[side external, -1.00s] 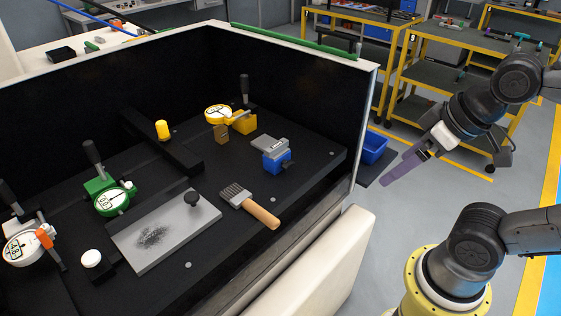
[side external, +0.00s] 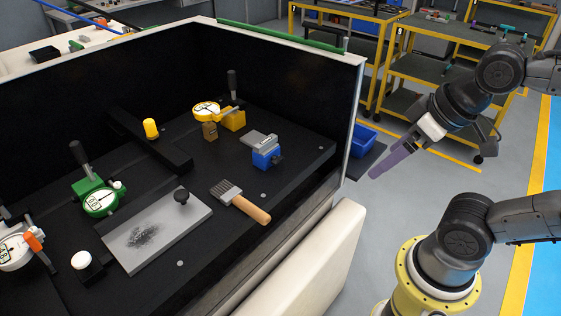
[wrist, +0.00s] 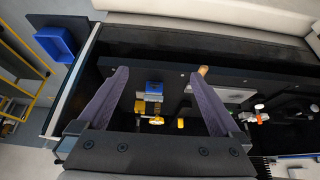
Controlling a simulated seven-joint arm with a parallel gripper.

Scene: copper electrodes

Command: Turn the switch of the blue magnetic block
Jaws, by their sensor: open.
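My gripper (side external: 374,174) has purple fingers and is open and empty. It is outside the box, to the right of its right wall and apart from the block. In the wrist view, the fingers (wrist: 160,72) are spread wide.
A wooden-handled brush (side external: 242,201) lies in front of the block. A yellow dial gauge (side external: 207,111) stands behind it, with a small brown block (side external: 210,131). A grey plate with a black knob (side external: 158,232) and a green gauge (side external: 100,200) are left. The box's right wall (side external: 354,125) stands between gripper and block.

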